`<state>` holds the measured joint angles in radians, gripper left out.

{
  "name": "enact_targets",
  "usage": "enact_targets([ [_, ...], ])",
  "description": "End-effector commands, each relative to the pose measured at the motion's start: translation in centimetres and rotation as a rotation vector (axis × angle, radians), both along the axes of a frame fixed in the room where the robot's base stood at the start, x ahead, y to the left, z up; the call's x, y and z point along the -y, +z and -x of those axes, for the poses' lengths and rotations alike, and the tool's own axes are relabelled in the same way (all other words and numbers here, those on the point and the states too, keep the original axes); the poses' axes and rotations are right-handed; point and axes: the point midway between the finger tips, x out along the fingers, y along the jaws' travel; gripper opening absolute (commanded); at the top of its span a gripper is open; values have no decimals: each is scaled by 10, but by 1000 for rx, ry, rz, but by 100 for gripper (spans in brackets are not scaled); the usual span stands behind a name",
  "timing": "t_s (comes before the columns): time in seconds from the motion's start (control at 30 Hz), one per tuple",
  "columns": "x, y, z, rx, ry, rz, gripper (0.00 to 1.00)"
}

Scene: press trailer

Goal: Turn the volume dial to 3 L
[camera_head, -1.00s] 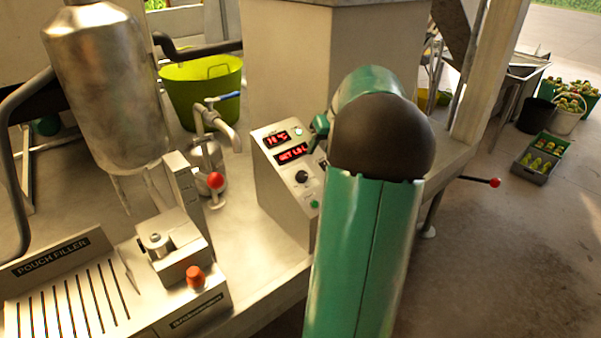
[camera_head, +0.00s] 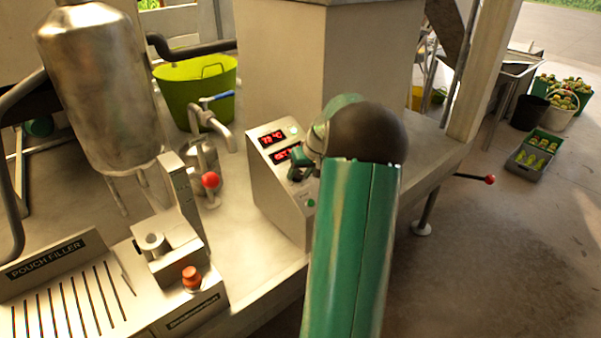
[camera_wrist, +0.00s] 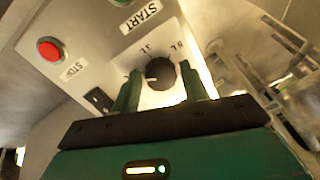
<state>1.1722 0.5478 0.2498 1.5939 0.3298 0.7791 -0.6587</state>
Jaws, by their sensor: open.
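The volume dial (camera_wrist: 160,73) is a dark round knob on the pale control panel (camera_wrist: 100,45). In the wrist view it shows between the fingers of my gripper (camera_wrist: 161,88), with printed marks around it; one reads 5 L. My gripper is open, its green fingers on either side of the dial; I cannot tell whether they touch it. In the head view my gripper (camera_head: 300,170) is in front of the control box (camera_head: 272,190), where the dial is hidden behind it. The red displays (camera_head: 272,139) show above, the lower one partly covered.
A red stop button (camera_wrist: 50,49) and a green start button (camera_wrist: 122,2) sit near the dial. Left of the box stand a tap (camera_head: 212,115), a red-knobbed lever (camera_head: 210,181) and the pouch filler (camera_head: 60,280).

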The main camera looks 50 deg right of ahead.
Motion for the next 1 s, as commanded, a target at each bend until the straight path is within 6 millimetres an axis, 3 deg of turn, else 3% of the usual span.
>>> enact_targets([
  [0.1,0,0,0,0,0,0,44],
  [0.3,0,0,0,0,0,0,12],
  [0.67,0,0,0,4,-41,-21,12],
  [1.0,-1,0,0,26,-231,-121,12],
])
